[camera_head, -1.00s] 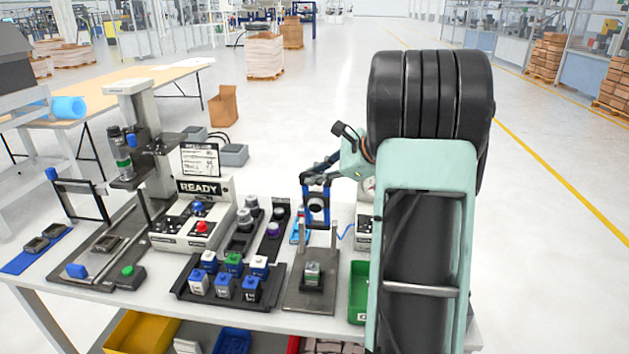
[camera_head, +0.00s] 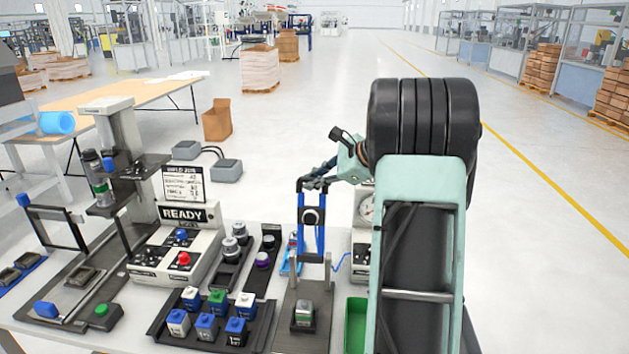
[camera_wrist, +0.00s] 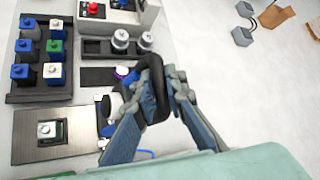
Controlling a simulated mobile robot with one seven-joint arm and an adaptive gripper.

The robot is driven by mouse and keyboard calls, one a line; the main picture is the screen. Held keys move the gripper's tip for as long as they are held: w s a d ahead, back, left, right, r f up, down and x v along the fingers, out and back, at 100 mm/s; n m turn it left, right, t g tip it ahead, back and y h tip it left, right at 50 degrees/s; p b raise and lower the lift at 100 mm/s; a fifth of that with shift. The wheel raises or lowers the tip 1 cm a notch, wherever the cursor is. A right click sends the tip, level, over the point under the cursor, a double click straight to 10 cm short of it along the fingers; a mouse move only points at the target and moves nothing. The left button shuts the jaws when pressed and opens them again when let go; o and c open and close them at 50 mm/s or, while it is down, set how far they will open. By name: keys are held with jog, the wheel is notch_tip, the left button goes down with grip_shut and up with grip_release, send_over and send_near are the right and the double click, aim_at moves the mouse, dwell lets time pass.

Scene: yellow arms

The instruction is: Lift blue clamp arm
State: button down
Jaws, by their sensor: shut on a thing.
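The blue clamp arm (camera_head: 321,235) stands raised in the head view, with two blue side bars, a dark top bar and a round dark piece between them. Its lower end is at the two metal posts of the fixture plate (camera_head: 288,335). My gripper (camera_head: 312,183) is at its top bar. In the wrist view my gripper (camera_wrist: 160,115) is shut on the clamp arm's dark bar (camera_wrist: 155,88), one finger on each side. A small block (camera_head: 304,315) sits on the plate and also shows in the wrist view (camera_wrist: 47,130).
A black tray of blue-, green- and white-capped blocks (camera_head: 208,322) lies left of the plate. A green bin (camera_head: 356,325) is at its right. A control box marked READY (camera_head: 170,250) and a rack with knobs (camera_head: 233,250) stand farther left.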

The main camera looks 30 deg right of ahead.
jog(key=shift+w+a+r, duration=0.1)
jog(key=shift+w+a, duration=0.15)
jog(key=shift+a, duration=0.15)
jog(key=c, duration=2)
grip_release()
jog(key=shift+o, duration=0.2)
jog(key=v, duration=1.2)
jog(key=shift+s+d, duration=0.15)
jog(key=shift+d, duration=0.2)
